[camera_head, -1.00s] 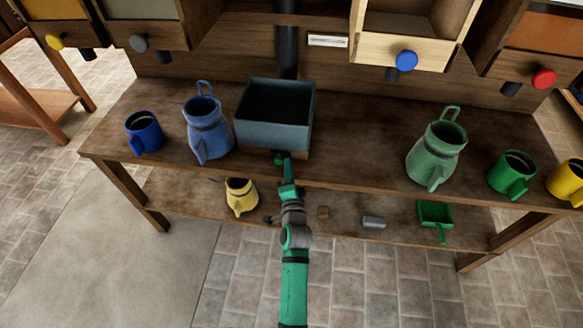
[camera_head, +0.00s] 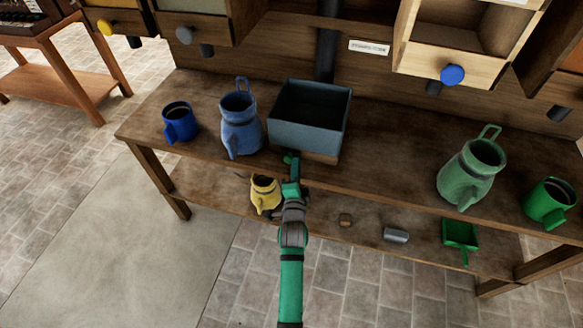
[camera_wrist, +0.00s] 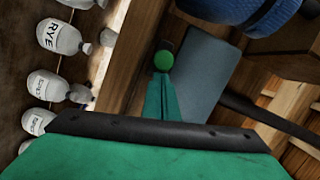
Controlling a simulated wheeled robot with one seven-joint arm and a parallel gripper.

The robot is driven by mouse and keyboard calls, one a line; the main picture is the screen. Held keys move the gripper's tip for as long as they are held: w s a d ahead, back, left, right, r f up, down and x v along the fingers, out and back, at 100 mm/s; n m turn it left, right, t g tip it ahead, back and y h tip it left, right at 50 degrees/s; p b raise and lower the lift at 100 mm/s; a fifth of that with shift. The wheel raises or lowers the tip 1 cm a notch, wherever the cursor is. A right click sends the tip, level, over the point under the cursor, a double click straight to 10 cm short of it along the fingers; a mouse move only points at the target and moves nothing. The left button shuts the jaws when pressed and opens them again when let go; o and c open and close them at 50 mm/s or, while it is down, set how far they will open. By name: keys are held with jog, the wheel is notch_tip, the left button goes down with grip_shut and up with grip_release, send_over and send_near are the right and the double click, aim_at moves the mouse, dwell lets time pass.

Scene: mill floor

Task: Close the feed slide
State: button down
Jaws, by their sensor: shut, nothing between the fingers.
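The blue-grey feed box (camera_head: 302,132) stands on the bench on a wooden base. A small green knob (camera_head: 288,158) shows at the lower front left of the box; the wrist view shows it too, as a green ball on a dark stem (camera_wrist: 163,60). I cannot tell for sure that it belongs to the feed slide. My gripper (camera_head: 293,175) is shut and empty, just in front of the knob. In the wrist view my gripper's green fingers (camera_wrist: 163,92) are together and point at the knob. Whether they touch it I cannot tell. The slide's plate is hidden.
A blue jug (camera_head: 240,125) and blue mug (camera_head: 179,123) stand left of the box. A green jug (camera_head: 470,175) and green mug (camera_head: 548,204) stand right. The lower shelf holds a yellow jug (camera_head: 265,193) and green scoop (camera_head: 459,234). A bin with a blue knob (camera_head: 452,75) hangs above.

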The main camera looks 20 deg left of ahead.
jog(key=shift+a, duration=0.4)
jog(key=shift+a, duration=0.15)
jog(key=shift+d+r, duration=0.15)
jog(key=shift+d, duration=0.45)
jog(key=d, duration=0.4)
jog(key=shift+r, duration=0.4)
jog(key=s+d+f+n+h, duration=0.1)
jog(key=s+d+n, duration=0.15)
jog(key=s, duration=0.75)
jog(key=s+d+f+n+h, duration=0.1)
jog(key=s+d+f, duration=0.15)
jog(key=s, duration=0.75)
jog(key=s+d+f+n, duration=0.15)
jog(key=s+d, duration=0.25)
jog(key=s, duration=0.6)
jog(key=s+r+n+h, duration=0.1)
jog(key=s+r+n, duration=0.2)
jog(key=s, duration=0.5)
jog(key=s+d+r+n+g, duration=0.1)
jog(key=s+r+n, duration=0.3)
jog(key=s, duration=0.5)
jog(key=shift+h, duration=0.4)
